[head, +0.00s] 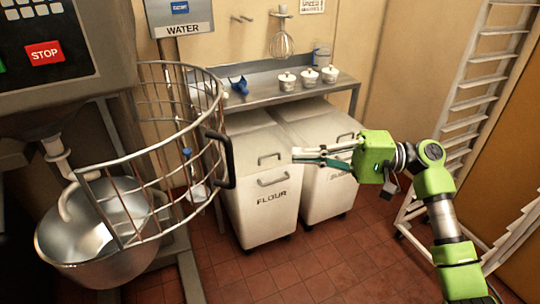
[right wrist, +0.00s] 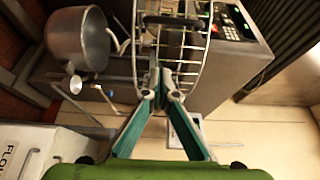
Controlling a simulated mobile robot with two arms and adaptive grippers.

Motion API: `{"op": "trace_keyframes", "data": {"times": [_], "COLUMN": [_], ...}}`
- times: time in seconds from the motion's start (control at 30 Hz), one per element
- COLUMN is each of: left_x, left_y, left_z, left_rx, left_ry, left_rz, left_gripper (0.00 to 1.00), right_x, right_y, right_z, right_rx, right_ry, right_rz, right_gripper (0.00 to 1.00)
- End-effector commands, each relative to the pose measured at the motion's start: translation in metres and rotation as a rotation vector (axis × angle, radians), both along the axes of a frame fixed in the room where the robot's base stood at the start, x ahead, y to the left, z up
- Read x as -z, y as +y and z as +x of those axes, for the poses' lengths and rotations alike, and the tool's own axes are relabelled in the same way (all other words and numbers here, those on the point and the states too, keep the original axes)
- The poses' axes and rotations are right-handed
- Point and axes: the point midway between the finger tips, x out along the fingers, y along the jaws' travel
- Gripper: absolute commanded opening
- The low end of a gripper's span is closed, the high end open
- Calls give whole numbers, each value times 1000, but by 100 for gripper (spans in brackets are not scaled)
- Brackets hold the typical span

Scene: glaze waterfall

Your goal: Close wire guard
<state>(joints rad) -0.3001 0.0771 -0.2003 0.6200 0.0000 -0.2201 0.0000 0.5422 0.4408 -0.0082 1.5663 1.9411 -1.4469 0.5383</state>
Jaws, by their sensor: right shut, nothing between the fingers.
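The wire guard (head: 150,150) is a curved cage of metal bars, swung out beside the mixer above and in front of the steel bowl (head: 85,245). Its black handle (head: 228,160) is on its right side. My right gripper (head: 297,157) is shut and empty, to the right of the handle and apart from it in the picture. In the right wrist view, the fingertips (right wrist: 161,90) meet in front of the guard's bars (right wrist: 175,20). The bowl also shows there (right wrist: 70,40). My left gripper is not in view.
The flour bin (head: 262,205) and another white bin (head: 325,190) stand under a steel table (head: 345,82) with several small pots. A rack (head: 475,95) stands at the right. The mixer's control panel (head: 40,50) is at upper left. Tiled floor (head: 320,270) is clear in front.

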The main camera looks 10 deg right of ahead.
Motion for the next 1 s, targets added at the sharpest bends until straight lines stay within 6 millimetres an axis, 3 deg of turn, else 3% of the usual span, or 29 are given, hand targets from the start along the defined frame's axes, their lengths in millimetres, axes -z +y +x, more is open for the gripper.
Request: {"op": "trace_keyframes", "data": {"times": [0.17, 0.5, 0.73, 1.0], "left_x": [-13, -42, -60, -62], "left_y": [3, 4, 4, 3], "left_z": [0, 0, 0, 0], "left_rx": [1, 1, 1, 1], "left_ry": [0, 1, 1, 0], "left_rz": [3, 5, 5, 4], "left_gripper": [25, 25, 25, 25], "right_x": [-3, -4, -1, 1], "right_y": [25, 97, 108, 111], "right_z": [3, 14, -14, -23], "right_rx": [-3, 0, 3, 3], "right_ry": [2, 3, 4, 2], "right_rz": [3, 2, 1, 0], "right_gripper": [0, 0, 0, 0]}}
